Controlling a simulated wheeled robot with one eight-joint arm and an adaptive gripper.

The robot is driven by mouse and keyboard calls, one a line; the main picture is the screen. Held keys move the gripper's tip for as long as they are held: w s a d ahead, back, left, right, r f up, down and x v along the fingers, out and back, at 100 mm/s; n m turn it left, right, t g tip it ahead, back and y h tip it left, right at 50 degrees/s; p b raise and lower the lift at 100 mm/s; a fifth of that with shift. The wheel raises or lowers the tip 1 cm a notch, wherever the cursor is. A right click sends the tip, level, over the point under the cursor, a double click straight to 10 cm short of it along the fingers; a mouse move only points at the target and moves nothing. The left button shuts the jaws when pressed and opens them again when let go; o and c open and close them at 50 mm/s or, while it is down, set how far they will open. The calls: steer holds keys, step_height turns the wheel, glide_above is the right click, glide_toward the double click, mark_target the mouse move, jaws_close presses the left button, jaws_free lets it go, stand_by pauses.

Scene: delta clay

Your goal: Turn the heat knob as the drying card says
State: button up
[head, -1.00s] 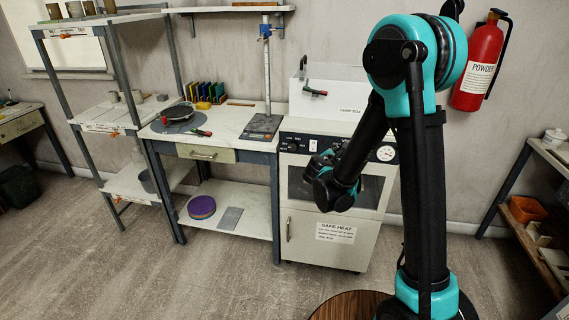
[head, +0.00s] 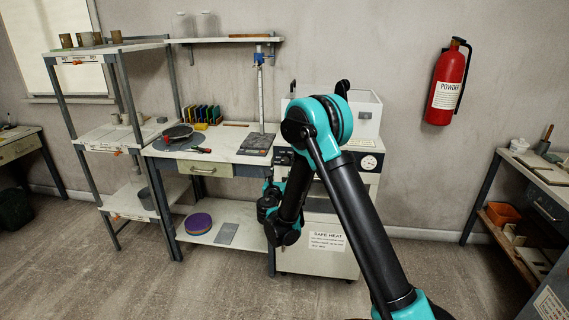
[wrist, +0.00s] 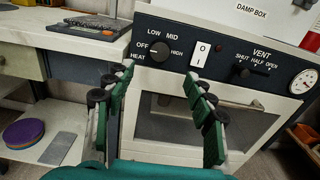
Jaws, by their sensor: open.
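The heat knob (wrist: 160,51) is a dark round knob on the drying cabinet's black front panel (wrist: 180,42) in the wrist view. The marks OFF, LOW, MID and HIGH surround it; I cannot tell its pointer's setting surely. My gripper (wrist: 160,80) is open, its green-padded fingers pointing at the panel, one below each side of the knob, with nothing between them. A SAFE HEAT notice (head: 327,241) is on the cabinet's lower door, too small to read fully. I cannot identify a drying card.
Right of the knob are a white rocker switch (wrist: 201,54), a vent knob (wrist: 241,71) and a round gauge (wrist: 303,81). A damp box (wrist: 255,15) sits on top. A workbench with a scale (wrist: 93,28) stands at left. The floor in front is open.

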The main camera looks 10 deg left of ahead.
steer(key=w, duration=1.1)
steer(key=shift+w+d, duration=0.15)
steer(key=shift+d, duration=0.05)
steer(key=c, duration=1.1)
